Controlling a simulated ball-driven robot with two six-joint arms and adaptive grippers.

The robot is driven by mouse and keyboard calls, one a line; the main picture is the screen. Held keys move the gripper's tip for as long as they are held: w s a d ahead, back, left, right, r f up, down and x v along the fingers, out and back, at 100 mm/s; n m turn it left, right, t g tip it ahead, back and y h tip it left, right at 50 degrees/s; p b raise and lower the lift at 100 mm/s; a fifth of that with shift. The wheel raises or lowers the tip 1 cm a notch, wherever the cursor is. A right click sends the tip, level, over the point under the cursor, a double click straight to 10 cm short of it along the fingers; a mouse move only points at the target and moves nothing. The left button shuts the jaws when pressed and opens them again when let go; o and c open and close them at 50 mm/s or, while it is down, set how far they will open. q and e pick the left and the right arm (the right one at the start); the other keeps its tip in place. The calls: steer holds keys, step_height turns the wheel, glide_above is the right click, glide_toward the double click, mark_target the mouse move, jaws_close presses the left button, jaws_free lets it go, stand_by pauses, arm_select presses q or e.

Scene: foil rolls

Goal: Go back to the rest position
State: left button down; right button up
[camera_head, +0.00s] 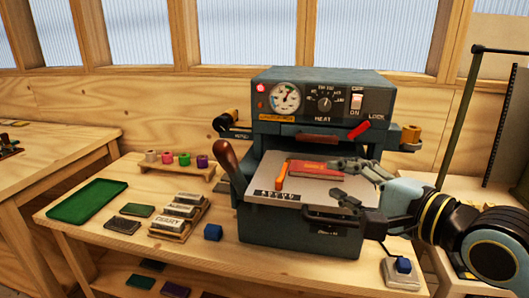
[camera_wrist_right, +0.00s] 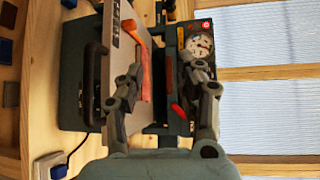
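My right gripper (camera_head: 338,180) is open and comes in from the right, over the pale bed plate of the foil press (camera_head: 370,98). In the right wrist view its two fingers (camera_wrist_right: 167,72) stand apart with nothing held between them. A red book with gold lettering (camera_head: 312,167) lies on the bed, with an orange strip (camera_head: 281,178) along its left side. In the right wrist view the strip (camera_wrist_right: 131,28) and book lie behind the fingers. My left gripper is not in view.
A wooden rack (camera_head: 168,173) holds several coloured foil rolls. A green tray (camera_head: 87,201), a type case (camera_head: 180,216) and a blue block (camera_head: 212,232) stand on the table left of the press. The brown-knobbed lever (camera_head: 226,160) sticks up at the press's left. A gold roll (camera_head: 411,133) sits at its right.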

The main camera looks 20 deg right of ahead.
steer(key=shift+f, duration=0.1)
steer(key=s+f+n+g+h, duration=0.3)
steer(key=s+f+n+g, duration=0.3)
steer(key=s+n, duration=0.35)
steer(key=s+f+n+g+h, duration=0.2)
steer(key=s+f+n+g, duration=0.5)
steer(key=s, duration=0.4)
step_height(320, 180, down, 34)
steer(key=s+d+b, duration=0.2)
steer(key=d+b, duration=0.1)
steer(key=b, duration=0.6)
steer(key=s+f+g+b, duration=0.1)
steer(key=s+f+b, duration=0.2)
steer(key=s+f, duration=0.6)
steer(key=s+d+f+b, duration=0.1)
steer(key=s+f+b, duration=0.3)
steer(key=s+f, duration=0.5)
step_height(320, 180, down, 6)
steer(key=shift+s+r+n+g, duration=0.15)
steer(key=shift+s+n+g, duration=0.15)
steer(key=shift+n+g, duration=0.1)
